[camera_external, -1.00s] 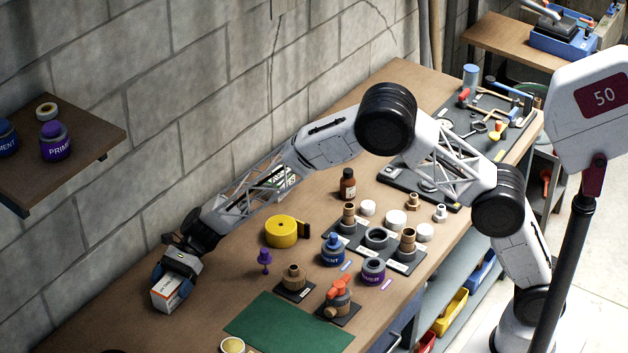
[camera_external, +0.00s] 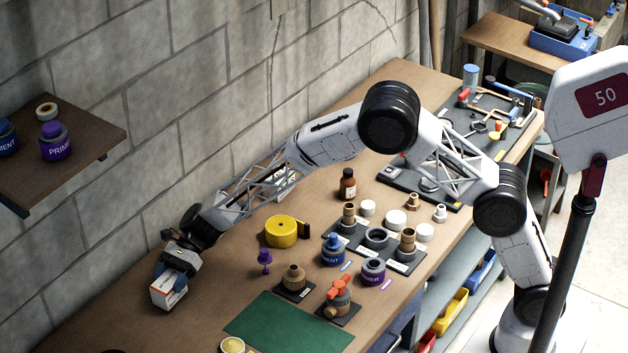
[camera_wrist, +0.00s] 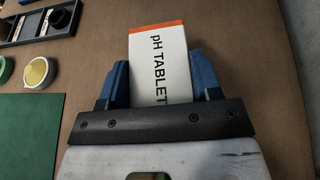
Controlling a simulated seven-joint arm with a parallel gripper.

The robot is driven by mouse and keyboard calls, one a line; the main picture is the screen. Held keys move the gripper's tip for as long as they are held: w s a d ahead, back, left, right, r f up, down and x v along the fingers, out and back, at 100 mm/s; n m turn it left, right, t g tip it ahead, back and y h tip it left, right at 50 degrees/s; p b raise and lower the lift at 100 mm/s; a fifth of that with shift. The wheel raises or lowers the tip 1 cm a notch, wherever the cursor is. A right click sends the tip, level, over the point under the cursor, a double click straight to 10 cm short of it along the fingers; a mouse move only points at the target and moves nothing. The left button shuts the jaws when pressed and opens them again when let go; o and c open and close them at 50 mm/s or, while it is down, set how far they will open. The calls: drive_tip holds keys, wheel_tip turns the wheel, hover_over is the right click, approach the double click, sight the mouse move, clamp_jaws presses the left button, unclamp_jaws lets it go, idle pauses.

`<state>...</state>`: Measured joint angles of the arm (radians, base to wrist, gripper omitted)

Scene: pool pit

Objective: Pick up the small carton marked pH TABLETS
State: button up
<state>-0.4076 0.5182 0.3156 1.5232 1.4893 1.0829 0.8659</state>
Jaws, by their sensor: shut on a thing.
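The small white carton with an orange band (camera_external: 166,292) is at the left end of the workbench in the external view. In the wrist view the carton (camera_wrist: 158,62) shows the print "pH TABLET", with the rest hidden by my gripper. My gripper (camera_external: 170,281) has its blue fingers on both sides of the carton and is shut on it. The fingers of my gripper (camera_wrist: 160,85) also show in the wrist view, one at each side of the box. I cannot tell whether the carton's underside touches the bench.
A green mat (camera_external: 290,325) lies to the right, with a small yellow-topped tin (camera_external: 232,345) beside it. A yellow tape roll (camera_external: 281,232) and a purple-capped item (camera_external: 265,260) stand nearby. The block wall (camera_external: 120,200) runs close behind the bench.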

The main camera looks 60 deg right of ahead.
wheel_tip(320, 180, up, 2)
drive_tip(key=shift+r, duration=0.2)
drive_tip(key=s+d+r, duration=0.1)
drive_tip(key=s+d, duration=0.7)
drive_tip(key=s, duration=0.5)
drive_tip(key=shift+s+d+r, duration=0.15)
drive_tip(key=shift+s+d, duration=0.1)
drive_tip(key=shift+s, duration=0.05)
